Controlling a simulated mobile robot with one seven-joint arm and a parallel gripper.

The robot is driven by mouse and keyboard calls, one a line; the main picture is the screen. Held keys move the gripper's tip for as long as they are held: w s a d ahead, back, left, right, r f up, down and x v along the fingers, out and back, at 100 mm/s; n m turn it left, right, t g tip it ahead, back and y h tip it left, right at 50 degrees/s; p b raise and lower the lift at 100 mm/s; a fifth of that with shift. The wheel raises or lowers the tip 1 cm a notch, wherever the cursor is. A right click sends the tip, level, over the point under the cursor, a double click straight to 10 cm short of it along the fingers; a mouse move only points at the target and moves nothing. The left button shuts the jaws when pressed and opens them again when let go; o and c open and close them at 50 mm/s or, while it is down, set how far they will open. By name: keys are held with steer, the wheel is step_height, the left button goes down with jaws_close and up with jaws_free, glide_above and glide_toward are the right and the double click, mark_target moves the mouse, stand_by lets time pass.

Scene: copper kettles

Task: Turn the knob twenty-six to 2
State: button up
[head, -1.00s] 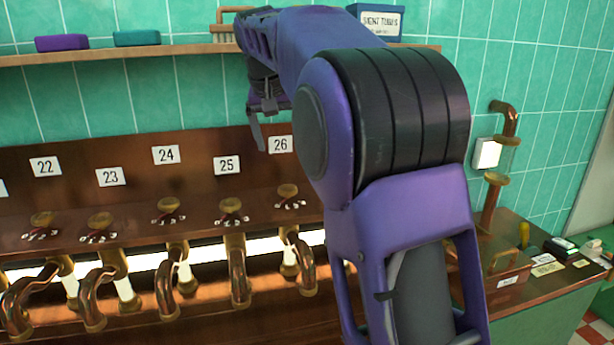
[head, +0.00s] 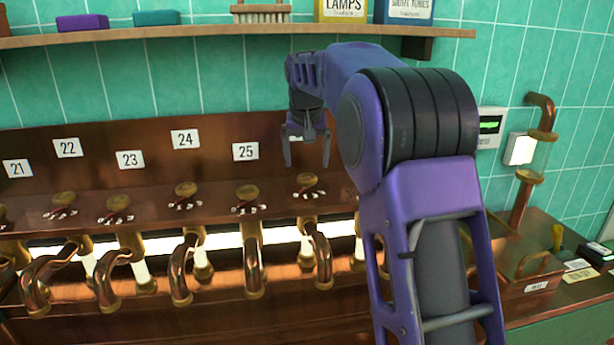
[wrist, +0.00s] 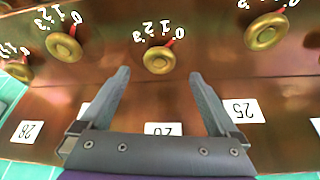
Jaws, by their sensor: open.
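Knob twenty-six (head: 307,182) is a round brass knob on the copper panel. It also shows in the wrist view (wrist: 158,60), which is upside down, with a red pointer toward 0 on its 0-to-3 scale. Its number plate (wrist: 163,129) is mostly covered by my gripper in the wrist view and hidden behind it in the head view. My gripper (head: 306,162) is open and empty, fingers pointing down, above this knob. In the wrist view, the open fingers (wrist: 159,75) lie either side of the line to the knob, apparently without touching it.
Knob 25 (wrist: 265,32) and another knob (wrist: 63,45) flank knob twenty-six closely. Copper pipes (head: 253,265) run below the knobs. A wooden shelf (head: 200,34) with boxes and a brush hangs above. A copper box (head: 520,268) stands at right.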

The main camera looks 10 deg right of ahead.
mark_target(307, 177)
steer(key=x, duration=0.5)
steer(key=shift+w+d+f, duration=0.1)
steer(key=shift+f, duration=0.2)
steer(key=c, duration=1.4)
steer(key=shift+o, duration=0.2)
